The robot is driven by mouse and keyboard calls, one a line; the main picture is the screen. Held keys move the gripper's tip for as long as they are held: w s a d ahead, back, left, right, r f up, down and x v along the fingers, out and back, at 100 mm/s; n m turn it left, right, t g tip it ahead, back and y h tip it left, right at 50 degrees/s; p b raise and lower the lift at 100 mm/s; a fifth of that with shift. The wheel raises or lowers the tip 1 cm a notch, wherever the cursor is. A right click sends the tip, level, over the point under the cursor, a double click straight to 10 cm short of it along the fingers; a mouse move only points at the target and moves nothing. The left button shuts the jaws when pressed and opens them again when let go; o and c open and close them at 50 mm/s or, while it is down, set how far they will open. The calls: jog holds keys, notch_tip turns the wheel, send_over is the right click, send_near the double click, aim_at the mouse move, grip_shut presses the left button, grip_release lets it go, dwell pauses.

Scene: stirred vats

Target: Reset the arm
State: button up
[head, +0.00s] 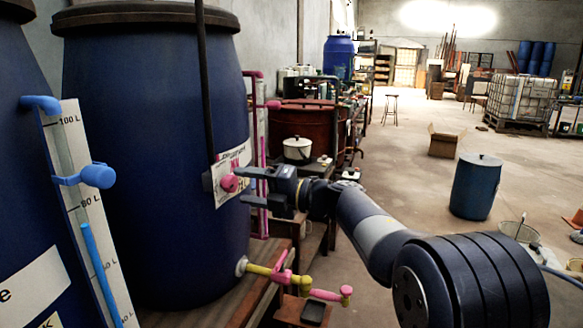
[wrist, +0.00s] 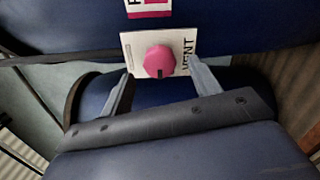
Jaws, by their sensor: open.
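My gripper (head: 254,187) is open at the front of the large dark blue vat (head: 140,150) in the head view. My arm reaches in from the lower right. In the wrist view my gripper (wrist: 158,86) has its two fingers apart, one on either side of a pink knob (wrist: 159,61). The knob sits on a white plate marked VENT. In the head view the same pink knob (head: 229,183) is just left of the fingertips. The fingers appear empty; I cannot tell whether either touches the knob.
A yellow pipe with a pink valve (head: 284,277) juts from the vat's foot, below my gripper. A blue level gauge (head: 92,176) stands at the left. A blue drum (head: 475,187) and a cardboard box (head: 446,141) stand on the floor at right, with open floor around them.

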aim_at(234, 185)
jog(key=x, duration=0.3)
jog(key=shift+a+r, duration=0.1)
jog(key=shift+a, duration=0.1)
jog(key=shift+d, duration=0.15)
